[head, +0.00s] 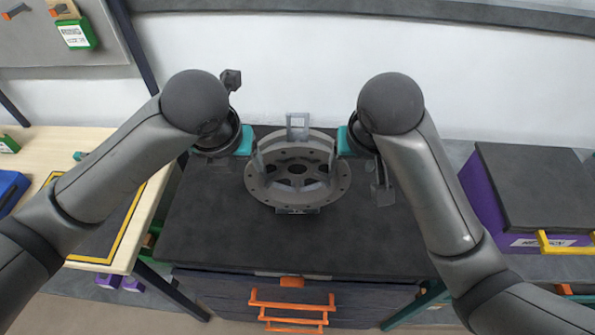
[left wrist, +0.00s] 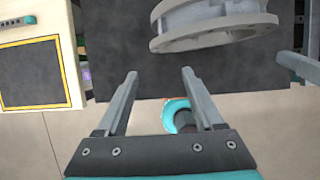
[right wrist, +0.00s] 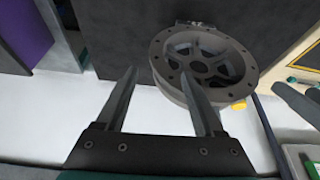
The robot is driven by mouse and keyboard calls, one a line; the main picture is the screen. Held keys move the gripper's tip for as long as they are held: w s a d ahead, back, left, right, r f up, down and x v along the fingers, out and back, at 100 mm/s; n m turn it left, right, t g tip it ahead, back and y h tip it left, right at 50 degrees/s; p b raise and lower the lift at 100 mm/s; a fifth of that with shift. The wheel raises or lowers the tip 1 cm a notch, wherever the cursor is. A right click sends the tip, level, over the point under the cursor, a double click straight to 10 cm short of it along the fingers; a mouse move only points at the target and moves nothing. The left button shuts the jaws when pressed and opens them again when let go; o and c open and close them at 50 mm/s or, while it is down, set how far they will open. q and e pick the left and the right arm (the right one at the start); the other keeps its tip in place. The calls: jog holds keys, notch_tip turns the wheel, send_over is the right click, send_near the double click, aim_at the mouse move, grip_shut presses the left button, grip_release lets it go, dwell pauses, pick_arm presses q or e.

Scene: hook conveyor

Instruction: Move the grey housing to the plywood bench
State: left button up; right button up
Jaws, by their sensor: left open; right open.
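The grey housing (head: 322,183), a round flanged ring with a spoked centre, sits on the dark-topped cabinet (head: 215,230) in the head view. My left gripper (head: 256,156) is at its left side and my right gripper (head: 334,158) at its right side. Both are open. In the left wrist view, the housing (left wrist: 210,28) lies beyond the empty fingers (left wrist: 160,74), up and to the right. In the right wrist view, the right finger (right wrist: 159,73) overlaps the housing's flange (right wrist: 170,85); contact cannot be told. The plywood bench (head: 85,140) stands at the left.
The bench carries a dark mat with a yellow border (head: 137,205), partly behind my left arm, and a blue bin (head: 10,188). A purple crate with a dark top (head: 535,185) stands at the right. The cabinet has orange handles (head: 290,305). A white wall is behind.

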aim_at(254, 181)
pick_arm(q)
jog(key=x, duration=1.5)
jog(key=shift+f, duration=0.1)
pick_arm(e)
jog(key=x, duration=1.5)
jog(key=shift+w+f, duration=0.1)
jog(key=shift+w, duration=0.05)
pick_arm(q)
grip_shut()
pick_arm(e)
grip_shut()
pick_arm(q)
jog(key=shift+w, duration=0.1)
jog(key=shift+w+r, duration=0.1)
jog(key=shift+r, duration=0.15)
pick_arm(e)
jog(key=shift+w, duration=0.1)
